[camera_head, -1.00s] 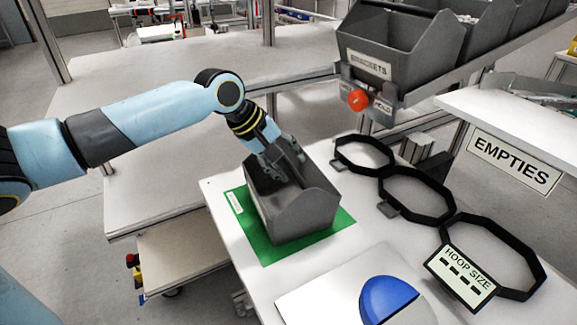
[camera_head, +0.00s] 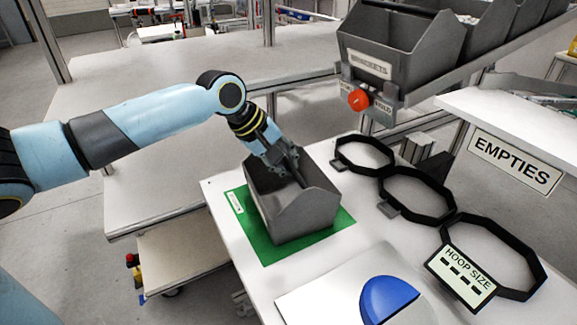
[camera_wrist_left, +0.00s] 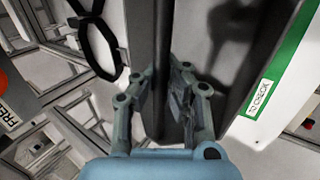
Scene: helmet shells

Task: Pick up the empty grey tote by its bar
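The grey tote (camera_head: 300,212) stands upright on a green mat (camera_head: 262,246) on the white table. What I can see of its inside is empty. My left gripper (camera_head: 291,168) reaches down into its open top from the back left. In the left wrist view, the two fingers of that gripper (camera_wrist_left: 162,88) lie on either side of the tote's dark grey bar (camera_wrist_left: 160,45), closed in against it. The fingertips are partly hidden by the tote in the head view. My right gripper is in neither view.
Black hoops (camera_head: 418,194) lie right of the tote, with a HOOP SIZE card (camera_head: 462,278). A blue half-disc (camera_head: 389,300) lies in front. A brackets bin (camera_head: 385,50) on a rail overhangs behind. An EMPTIES shelf (camera_head: 513,163) is at right.

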